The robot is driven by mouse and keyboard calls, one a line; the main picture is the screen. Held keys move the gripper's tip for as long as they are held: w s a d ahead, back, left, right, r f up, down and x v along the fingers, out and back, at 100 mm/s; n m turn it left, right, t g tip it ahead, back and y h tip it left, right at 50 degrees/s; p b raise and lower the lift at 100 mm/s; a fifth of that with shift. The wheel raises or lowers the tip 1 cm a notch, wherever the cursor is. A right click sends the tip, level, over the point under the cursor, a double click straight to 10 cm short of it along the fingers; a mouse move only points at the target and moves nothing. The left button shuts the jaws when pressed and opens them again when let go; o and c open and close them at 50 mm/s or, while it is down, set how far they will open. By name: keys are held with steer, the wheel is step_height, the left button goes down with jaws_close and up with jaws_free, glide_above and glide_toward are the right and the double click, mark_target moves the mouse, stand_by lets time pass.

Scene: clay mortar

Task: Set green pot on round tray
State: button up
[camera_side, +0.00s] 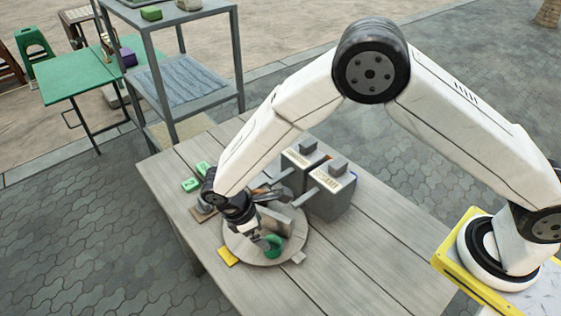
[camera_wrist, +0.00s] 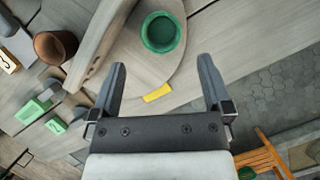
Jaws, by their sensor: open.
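The green pot (camera_side: 273,245) stands on the round tray (camera_side: 291,249), near its front edge. In the wrist view the pot (camera_wrist: 162,33) looks open-topped and upright, with bare tray (camera_wrist: 152,76) around it. My gripper (camera_side: 260,239) is low over the tray, close beside the pot in the side view. In the wrist view my gripper (camera_wrist: 162,64) is open, its two fingers spread wide and apart from the pot, which lies beyond the tips. My gripper partly covers the tray in the side view.
A grey upright panel (camera_side: 292,222) stands on the tray, close to the pot. A yellow tab (camera_side: 228,257) lies at the tray's edge. Two grey boxes (camera_side: 328,195) stand behind. A brown cup (camera_wrist: 55,45) and green blocks (camera_side: 190,184) are to the left. The table's front right is clear.

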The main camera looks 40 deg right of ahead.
steer(key=v, duration=0.4)
steer(key=shift+r, duration=0.2)
stand_by(0.5)
steer(key=s+d+r+m+t+y, duration=0.1)
steer(key=s+d+r+m, duration=0.2)
steer(key=d, duration=0.4)
steer(key=s+d+r+m+t+y, duration=0.1)
steer(key=s+d+r+m, duration=0.3)
steer(key=d, duration=0.4)
steer(key=s+d+r+m+t+y, duration=0.2)
steer(key=s+d+r+m, duration=0.1)
steer(key=d+m, duration=0.3)
steer(key=shift+s+d+r+t, duration=0.15)
steer(key=shift+s+d+t, duration=0.2)
steer(key=shift+d, duration=0.6)
